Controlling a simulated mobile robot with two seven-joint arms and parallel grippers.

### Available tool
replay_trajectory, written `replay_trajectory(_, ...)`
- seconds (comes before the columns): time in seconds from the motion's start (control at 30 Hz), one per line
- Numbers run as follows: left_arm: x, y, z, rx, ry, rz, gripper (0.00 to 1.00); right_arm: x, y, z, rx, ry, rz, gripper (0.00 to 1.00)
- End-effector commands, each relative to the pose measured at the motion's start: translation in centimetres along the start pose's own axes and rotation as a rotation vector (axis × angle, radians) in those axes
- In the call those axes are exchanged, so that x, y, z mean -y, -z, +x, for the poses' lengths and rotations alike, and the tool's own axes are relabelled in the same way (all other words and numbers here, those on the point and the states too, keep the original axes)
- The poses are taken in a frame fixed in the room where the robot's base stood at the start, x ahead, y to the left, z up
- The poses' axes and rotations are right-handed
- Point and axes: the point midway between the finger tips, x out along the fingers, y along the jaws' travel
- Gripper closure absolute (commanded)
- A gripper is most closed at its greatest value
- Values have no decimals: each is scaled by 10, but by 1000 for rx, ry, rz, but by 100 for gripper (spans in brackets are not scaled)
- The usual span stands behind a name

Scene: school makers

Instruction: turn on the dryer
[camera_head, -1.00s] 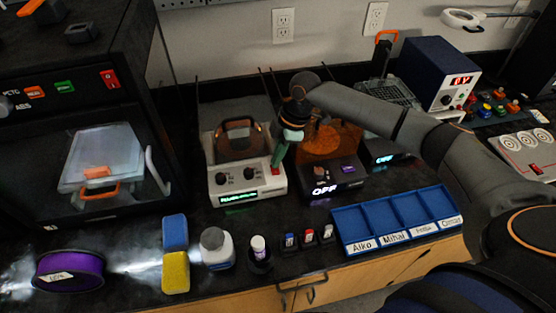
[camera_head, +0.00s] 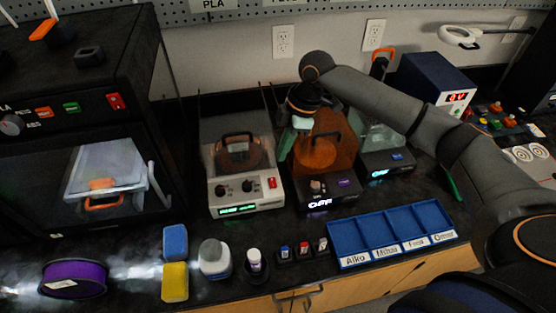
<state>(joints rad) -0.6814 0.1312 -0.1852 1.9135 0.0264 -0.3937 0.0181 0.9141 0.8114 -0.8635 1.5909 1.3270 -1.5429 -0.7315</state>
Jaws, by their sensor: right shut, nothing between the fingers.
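Three dryer-like boxes stand side by side on the dark bench. The left one (camera_head: 230,196) is pale, with a clear lid, two black knobs, a red switch (camera_head: 272,183) and a lit green display (camera_head: 237,210), too small to read. The middle one (camera_head: 335,187) is black with an orange lid, and its display reads OFF. The right one (camera_head: 388,160) is black with a clear lid and a lit cyan display, blurred. My right gripper (camera_head: 287,150) is shut and empty, between the left and middle boxes, above and behind the red switch and apart from it. My left gripper is out of view.
A black printer (camera_head: 115,118) stands at left. Along the front lie a purple spool (camera_head: 73,265), sponges (camera_head: 174,282), a white bottle (camera_head: 213,258) and small bottles. A blue name-labelled tray (camera_head: 350,238) sits right. A blue power supply (camera_head: 430,80) stands behind.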

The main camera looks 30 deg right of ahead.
Motion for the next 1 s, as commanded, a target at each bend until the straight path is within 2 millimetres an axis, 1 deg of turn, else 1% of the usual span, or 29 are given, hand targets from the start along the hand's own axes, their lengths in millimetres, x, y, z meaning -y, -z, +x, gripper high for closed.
replay_trajectory(0.03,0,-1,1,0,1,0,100,1,0,-10,-1,-3,0,100)
replay_trajectory(0.1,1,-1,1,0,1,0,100,4,0,-20,1,-2,0,100)
replay_trajectory(0.2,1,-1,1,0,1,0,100,6,-1,-30,0,0,1,100)
replay_trajectory(0.3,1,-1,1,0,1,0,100,7,0,-36,0,0,0,100)
replay_trajectory(1.0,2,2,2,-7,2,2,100,7,-1,-37,1,1,1,100)
